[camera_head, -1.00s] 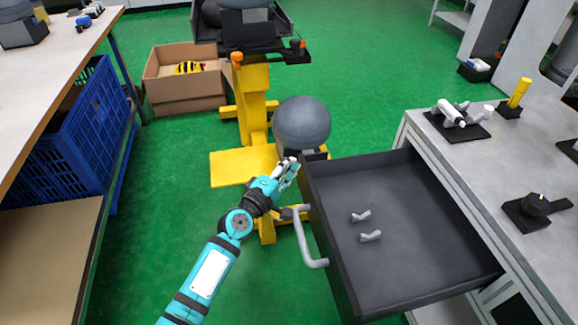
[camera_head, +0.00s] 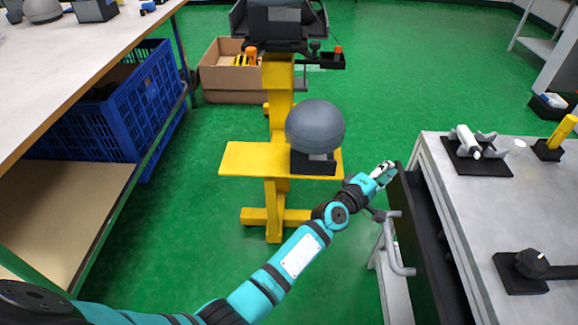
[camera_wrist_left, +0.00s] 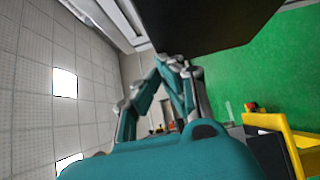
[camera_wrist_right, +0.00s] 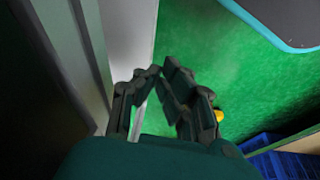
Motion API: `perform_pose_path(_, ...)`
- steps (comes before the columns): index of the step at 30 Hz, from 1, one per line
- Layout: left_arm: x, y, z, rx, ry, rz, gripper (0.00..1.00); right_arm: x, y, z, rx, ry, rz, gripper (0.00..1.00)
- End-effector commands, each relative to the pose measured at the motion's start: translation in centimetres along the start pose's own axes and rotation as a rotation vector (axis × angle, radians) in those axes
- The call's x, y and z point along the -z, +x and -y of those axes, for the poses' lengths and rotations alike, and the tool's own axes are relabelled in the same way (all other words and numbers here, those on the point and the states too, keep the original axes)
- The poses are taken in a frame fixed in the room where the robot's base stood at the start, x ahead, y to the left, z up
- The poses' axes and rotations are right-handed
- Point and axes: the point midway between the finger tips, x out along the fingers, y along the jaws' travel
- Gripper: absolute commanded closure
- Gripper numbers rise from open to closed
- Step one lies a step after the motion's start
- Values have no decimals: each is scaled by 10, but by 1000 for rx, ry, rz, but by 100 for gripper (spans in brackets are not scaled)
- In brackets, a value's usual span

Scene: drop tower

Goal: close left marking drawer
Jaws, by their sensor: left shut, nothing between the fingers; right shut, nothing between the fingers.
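The left marking drawer (camera_head: 410,240), dark with a pale bar handle (camera_head: 388,245), is under the left side of the grey workbench. Only a narrow strip of it stands out from the bench. My left gripper (camera_head: 387,169) is shut and empty at the far top corner of the drawer front, seemingly touching it. In the left wrist view, its fingers (camera_wrist_left: 173,62) are together beneath a dark panel (camera_wrist_left: 215,18), likely the drawer. My right gripper (camera_wrist_right: 160,70) is shut and empty in the right wrist view, out of the head view. The drawer's inside is mostly hidden.
The grey workbench (camera_head: 485,225) carries a white tool on a black stand (camera_head: 470,145) and a black knob block (camera_head: 525,268). A yellow stand (camera_head: 245,160) with a grey ball (camera_head: 315,126) is beyond my left arm. A blue crate (camera_head: 125,120) is left. Green floor between is clear.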

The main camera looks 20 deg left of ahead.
Motion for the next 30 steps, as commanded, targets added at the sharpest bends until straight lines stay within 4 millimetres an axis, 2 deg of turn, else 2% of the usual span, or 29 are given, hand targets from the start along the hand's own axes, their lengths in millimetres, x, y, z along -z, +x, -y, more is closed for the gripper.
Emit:
perform_pose_path(7, -14, 14, 0, -1, 1, 1, 100, 3, -8, 1, 3, 2, -10, 100)
perform_pose_path(30, -12, 13, 0, 0, 1, 0, 100, 1, -7, 0, 1, 2, -4, 100)
